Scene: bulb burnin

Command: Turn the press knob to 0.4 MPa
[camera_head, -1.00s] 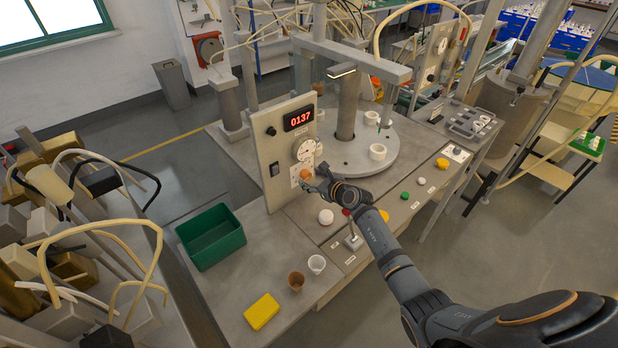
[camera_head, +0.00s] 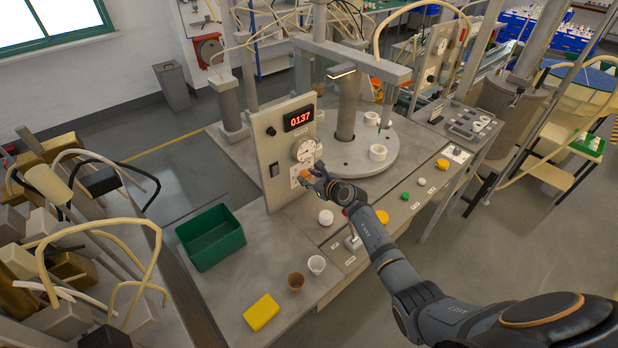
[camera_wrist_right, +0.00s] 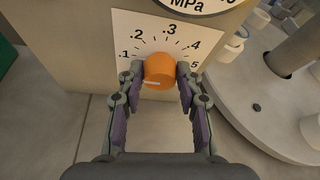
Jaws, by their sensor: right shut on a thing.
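The orange press knob (camera_wrist_right: 159,70) sits at the middle of a white scale plate (camera_wrist_right: 135,26) marked .1 to .5, on the front of an upright panel (camera_head: 272,150). In the head view the knob (camera_head: 305,173) is partly covered by my right gripper (camera_head: 313,175). In the wrist view my right gripper (camera_wrist_right: 160,75) has one finger on each side of the knob and is shut on it. A short pale mark shows low on the knob's face. A round MPa gauge (camera_head: 305,150) is above it; its needle cannot be read. My left gripper is not in view.
A red display (camera_head: 298,118) and a black switch (camera_head: 275,169) are on the panel.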

